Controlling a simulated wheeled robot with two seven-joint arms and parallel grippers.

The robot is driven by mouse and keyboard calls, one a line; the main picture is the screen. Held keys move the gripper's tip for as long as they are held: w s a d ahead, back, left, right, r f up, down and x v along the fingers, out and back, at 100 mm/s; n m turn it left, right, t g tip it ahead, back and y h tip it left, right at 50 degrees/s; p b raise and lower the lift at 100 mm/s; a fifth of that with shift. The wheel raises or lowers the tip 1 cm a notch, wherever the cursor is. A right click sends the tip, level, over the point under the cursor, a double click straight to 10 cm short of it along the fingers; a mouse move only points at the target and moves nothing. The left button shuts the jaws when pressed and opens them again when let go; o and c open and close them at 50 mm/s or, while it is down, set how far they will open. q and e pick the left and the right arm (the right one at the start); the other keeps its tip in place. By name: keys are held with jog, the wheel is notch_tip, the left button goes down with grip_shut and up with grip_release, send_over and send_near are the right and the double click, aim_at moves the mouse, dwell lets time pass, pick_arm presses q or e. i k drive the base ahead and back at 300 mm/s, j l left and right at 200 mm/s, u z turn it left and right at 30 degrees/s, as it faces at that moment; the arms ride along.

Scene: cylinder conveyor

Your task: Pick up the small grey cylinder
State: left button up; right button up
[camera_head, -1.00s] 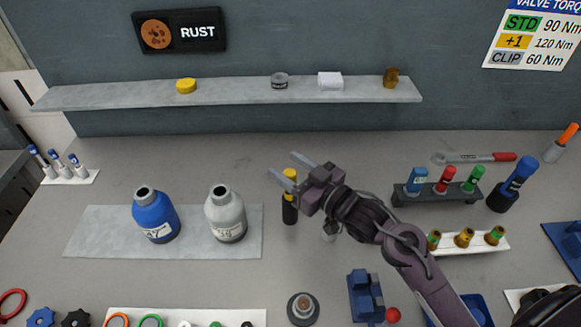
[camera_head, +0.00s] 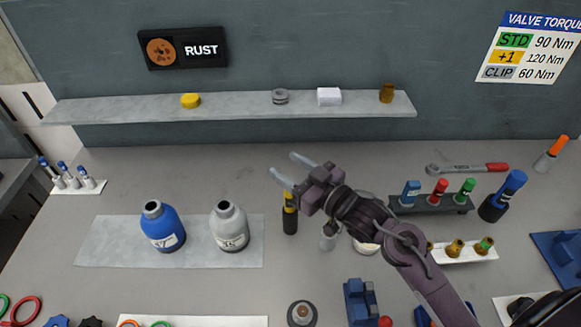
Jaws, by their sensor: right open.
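A small grey cylinder (camera_head: 328,239) stands on the worktable, partly hidden behind my right gripper and wrist. A short grey ring-like piece (camera_head: 280,97) sits on the wall shelf. My right gripper (camera_head: 285,164) is open, with nothing between its fingers. In the picture its fingers point up and left, above a black and yellow bottle-like item (camera_head: 290,215) and clear of the grey cylinder. My left gripper is not in view.
A blue bottle (camera_head: 162,228) and a grey bottle (camera_head: 229,227) stand on a grey mat (camera_head: 100,245) at left. A dark rack (camera_head: 432,207) with coloured vials stands at right. A blue block-like fixture (camera_head: 360,303) is at front. The table's back strip is mostly clear.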

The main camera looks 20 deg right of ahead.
aim_at(229, 225)
jog(key=k, duration=1.5)
